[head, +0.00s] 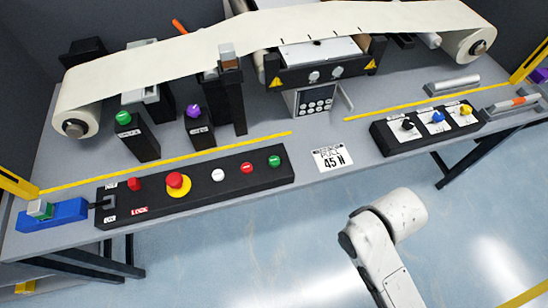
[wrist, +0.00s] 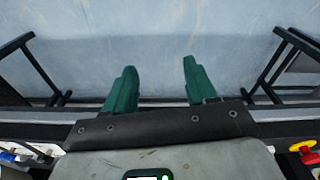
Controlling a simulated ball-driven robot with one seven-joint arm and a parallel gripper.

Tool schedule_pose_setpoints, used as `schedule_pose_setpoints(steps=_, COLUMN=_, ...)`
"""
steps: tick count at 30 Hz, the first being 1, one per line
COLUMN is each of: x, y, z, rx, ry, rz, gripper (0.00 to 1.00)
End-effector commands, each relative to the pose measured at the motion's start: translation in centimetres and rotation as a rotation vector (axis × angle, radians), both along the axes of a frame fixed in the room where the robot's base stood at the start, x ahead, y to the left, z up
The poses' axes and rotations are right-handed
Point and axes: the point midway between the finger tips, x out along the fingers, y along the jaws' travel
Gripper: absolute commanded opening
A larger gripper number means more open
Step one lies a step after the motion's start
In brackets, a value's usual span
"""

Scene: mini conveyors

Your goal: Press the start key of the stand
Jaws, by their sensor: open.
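The stand's black control box (head: 205,196) lies along the front left of the bench. On its top, from left to right, are a small red button (head: 134,184), a red mushroom button (head: 177,181) on a yellow disc, a white button (head: 218,174), a red button (head: 246,167) and a green button (head: 274,161). Their small labels are too blurred to read. In the wrist view, my gripper (wrist: 155,88) is open and empty, its two green fingers apart over the floor. The red mushroom button (wrist: 303,145) shows at the right edge there. The head view does not show my fingers.
A belt (head: 230,35) runs over rollers at the back. Posts with a green knob (head: 123,118) and a purple knob (head: 193,111) stand behind the box. A "45 N" card (head: 332,157) lies right of it. A second black box (head: 425,130) stands farther right. Open floor lies in front.

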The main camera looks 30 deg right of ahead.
Motion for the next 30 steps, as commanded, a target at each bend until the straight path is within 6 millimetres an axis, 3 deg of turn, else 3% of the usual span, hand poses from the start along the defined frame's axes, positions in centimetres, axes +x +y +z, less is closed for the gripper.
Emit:
schedule_pose_setpoints(steps=2, x=0.00, y=0.00, z=0.00, rx=0.000, ry=0.000, rz=0.000, gripper=0.48)
schedule_pose_setpoints(steps=17, x=0.00, y=0.00, z=0.00, rx=0.000, ry=0.000, rz=0.000, gripper=0.00)
schedule_pose_setpoints(steps=30, x=0.00, y=0.00, z=0.00, rx=0.000, ry=0.000, rz=0.000, gripper=0.00)
